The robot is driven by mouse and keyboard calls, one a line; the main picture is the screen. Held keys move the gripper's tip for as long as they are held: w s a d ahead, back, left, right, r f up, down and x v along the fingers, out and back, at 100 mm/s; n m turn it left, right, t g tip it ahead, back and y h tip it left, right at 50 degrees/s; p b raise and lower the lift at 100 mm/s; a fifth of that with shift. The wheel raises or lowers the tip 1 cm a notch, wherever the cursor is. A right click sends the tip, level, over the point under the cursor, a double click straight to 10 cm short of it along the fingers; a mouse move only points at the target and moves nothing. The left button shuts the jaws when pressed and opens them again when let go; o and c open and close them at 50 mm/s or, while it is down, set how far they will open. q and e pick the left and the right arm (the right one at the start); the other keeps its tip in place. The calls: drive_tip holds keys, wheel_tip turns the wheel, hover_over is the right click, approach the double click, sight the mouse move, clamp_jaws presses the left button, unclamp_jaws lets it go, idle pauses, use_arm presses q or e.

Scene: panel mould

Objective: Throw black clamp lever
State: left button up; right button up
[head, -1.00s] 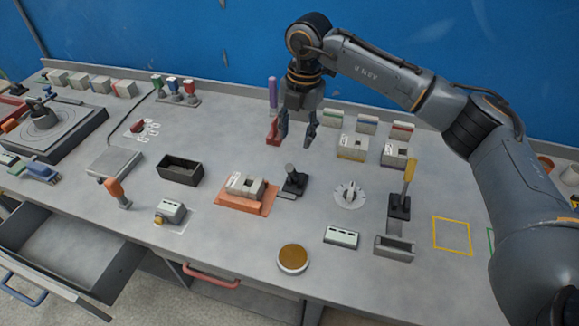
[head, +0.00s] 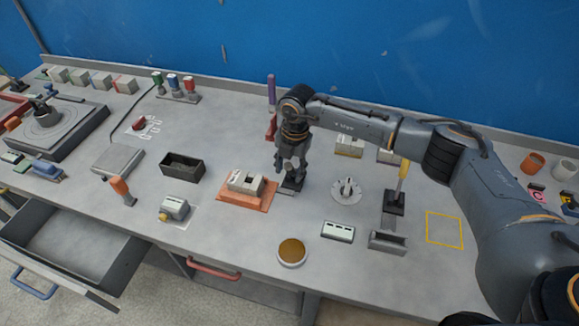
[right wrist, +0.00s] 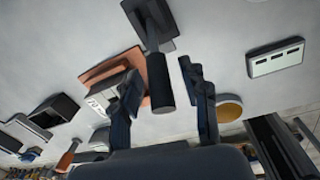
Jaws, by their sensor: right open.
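The black clamp lever (right wrist: 160,84) has a dark cylindrical handle on a flat black base. In the right wrist view its handle stands between the two fingers of my right gripper, with gaps visible at the sides. In the head view my right gripper (head: 288,170) is open, pointing down over the lever. It hides the handle there, and only part of the black base (head: 291,187) shows below the fingers. My left gripper is not in view.
An orange plate (head: 236,203) with a pale mould block (head: 246,183) lies close left of the lever. A round dial (head: 346,191) and a yellow-handled lever (head: 402,178) stand to the right. A brown-topped disc (head: 291,252) lies nearer the front edge, with free table around it.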

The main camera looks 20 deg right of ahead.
clamp_jaws()
